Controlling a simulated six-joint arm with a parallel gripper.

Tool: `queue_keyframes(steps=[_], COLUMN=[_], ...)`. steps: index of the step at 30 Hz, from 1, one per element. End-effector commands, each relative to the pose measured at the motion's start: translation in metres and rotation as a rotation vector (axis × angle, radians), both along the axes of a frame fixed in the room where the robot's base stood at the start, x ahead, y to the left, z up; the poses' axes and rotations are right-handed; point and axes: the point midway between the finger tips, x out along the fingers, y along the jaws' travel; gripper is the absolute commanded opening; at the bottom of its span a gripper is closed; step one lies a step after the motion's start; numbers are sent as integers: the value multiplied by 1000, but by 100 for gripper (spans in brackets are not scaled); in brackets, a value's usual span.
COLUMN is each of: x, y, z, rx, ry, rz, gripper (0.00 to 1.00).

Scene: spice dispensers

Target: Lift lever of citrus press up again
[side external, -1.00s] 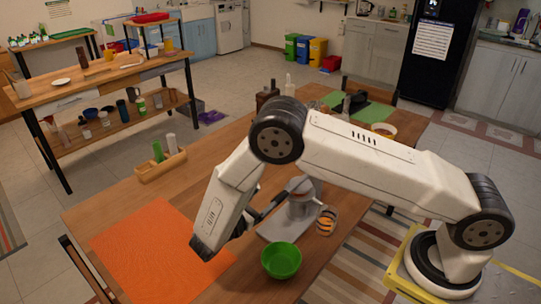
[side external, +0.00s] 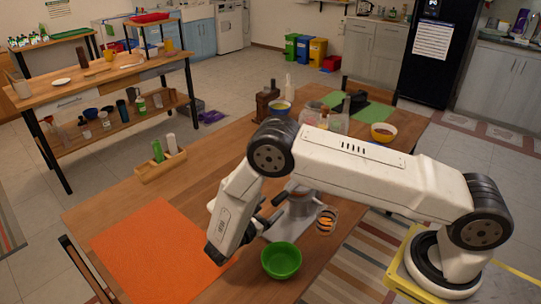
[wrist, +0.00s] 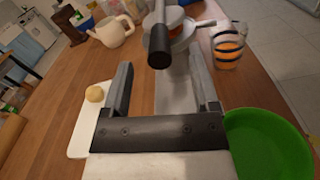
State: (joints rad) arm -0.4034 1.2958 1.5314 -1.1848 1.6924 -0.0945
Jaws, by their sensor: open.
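The grey citrus press (side external: 297,215) stands on the wooden table, partly hidden behind my arm in the side view. Its black lever handle (wrist: 159,45) points toward the wrist camera and slopes down to the left in the side view (side external: 280,198). Part of the grey press also shows behind it in the wrist view (wrist: 181,28). My gripper (wrist: 163,80) is open and empty, with one finger on each side of the picture. The handle's end lies beyond the fingertips and between their lines; no contact is visible. My gripper shows only partly in the side view (side external: 258,222).
A green bowl (side external: 281,260) stands close in front of the press, right of my gripper in the wrist view. A white board (wrist: 78,140) with a yellowish round piece (wrist: 96,94) lies left. The orange mat (side external: 150,245) is clear.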

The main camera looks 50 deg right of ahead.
Motion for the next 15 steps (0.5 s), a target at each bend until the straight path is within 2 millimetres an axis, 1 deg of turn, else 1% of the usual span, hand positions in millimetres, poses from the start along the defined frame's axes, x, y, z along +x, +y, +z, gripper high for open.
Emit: queue_keyframes(steps=[3, 7, 12, 15], x=[0, 0, 0, 0], y=[-16, -31, -43, -46], z=[0, 0, 0, 0], rx=[0, 0, 0, 0], ry=[0, 0, 0, -1], rz=[-3, -3, -1, 0], gripper=[77, 77, 77, 77])
